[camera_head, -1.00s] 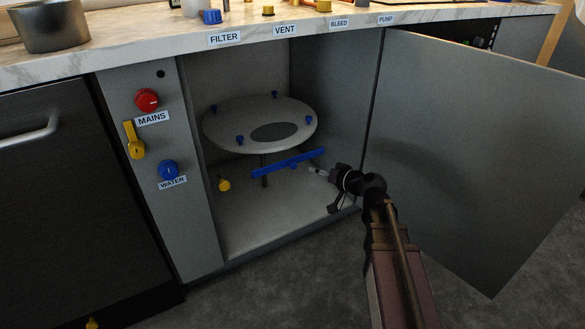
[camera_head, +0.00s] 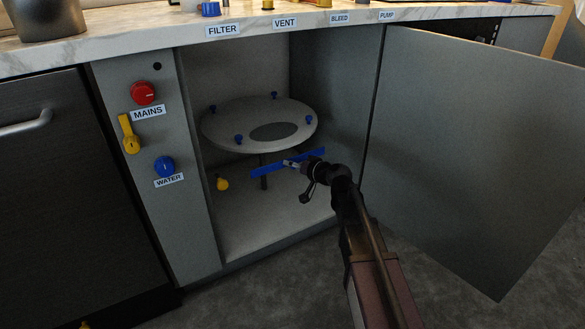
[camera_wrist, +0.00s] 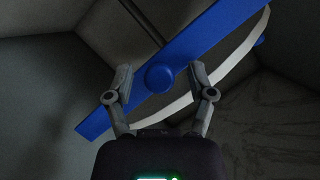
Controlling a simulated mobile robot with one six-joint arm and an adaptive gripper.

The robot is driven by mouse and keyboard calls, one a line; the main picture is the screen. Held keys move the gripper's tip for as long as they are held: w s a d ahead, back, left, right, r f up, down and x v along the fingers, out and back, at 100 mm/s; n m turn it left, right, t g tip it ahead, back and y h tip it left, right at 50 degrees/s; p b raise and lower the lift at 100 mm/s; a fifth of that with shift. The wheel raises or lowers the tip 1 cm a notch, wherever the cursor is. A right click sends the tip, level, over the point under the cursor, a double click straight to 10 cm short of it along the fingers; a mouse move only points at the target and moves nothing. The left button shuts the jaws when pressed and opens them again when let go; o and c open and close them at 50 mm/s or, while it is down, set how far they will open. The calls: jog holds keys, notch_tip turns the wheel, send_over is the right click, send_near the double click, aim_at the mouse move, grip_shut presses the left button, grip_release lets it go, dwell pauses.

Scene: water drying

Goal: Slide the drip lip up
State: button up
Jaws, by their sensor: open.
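The drip lip is a blue bar (camera_head: 268,170) low inside the open cabinet, beneath the front of a round pale plate (camera_head: 222,131). In the wrist view the blue bar (camera_wrist: 205,38) runs diagonally, with a round blue knob (camera_wrist: 159,76) on its face. My gripper (camera_head: 290,163) reaches into the cabinet at the bar. In the wrist view my gripper (camera_wrist: 160,75) is open, with one finger on each side of the knob. I cannot tell whether the fingers touch it. My gripper hides part of the bar in the head view.
The cabinet door (camera_head: 460,150) stands open at the right. A red MAINS knob (camera_head: 143,93), a yellow lever (camera_head: 130,136) and a blue WATER knob (camera_head: 164,167) are on the left panel. A yellow knob (camera_head: 222,184) sits low inside. The cabinet floor (camera_head: 265,218) is clear.

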grip_shut()
jog(key=shift+r, duration=0.15)
notch_tip(320, 180, up, 5)
jog(key=p, duration=0.5)
jog(key=shift+w+a, duration=0.1)
dwell(0.4)
grip_release()
jog(key=shift+r, duration=0.15)
jog(key=shift+p, duration=0.3)
